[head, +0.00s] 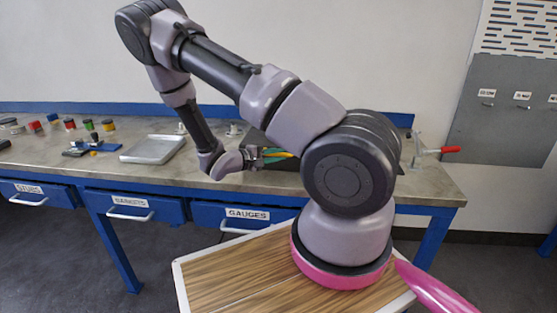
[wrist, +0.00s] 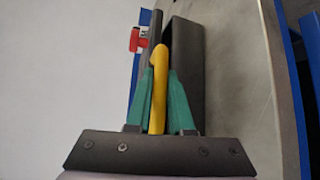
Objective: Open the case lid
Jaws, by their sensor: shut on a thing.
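The dark case (wrist: 185,75) is on the bench; in the head view my arm hides most of it. In the wrist view a narrow dark panel, perhaps its lid (wrist: 156,28), shows beside the case body. I cannot tell how far the lid is open. A yellow curved handle (wrist: 159,85) stands between the green fingers of my gripper (wrist: 162,100). My gripper is shut on this handle. In the head view my gripper (head: 272,155) is small, beside the case, partly cut off by my arm.
A grey tray (head: 153,149) and several small coloured items stand on the bench (head: 195,172) to the left. A red-handled clamp (head: 450,149) is at its right end. Blue drawers (head: 135,207) sit below. The bench between tray and gripper is mostly clear.

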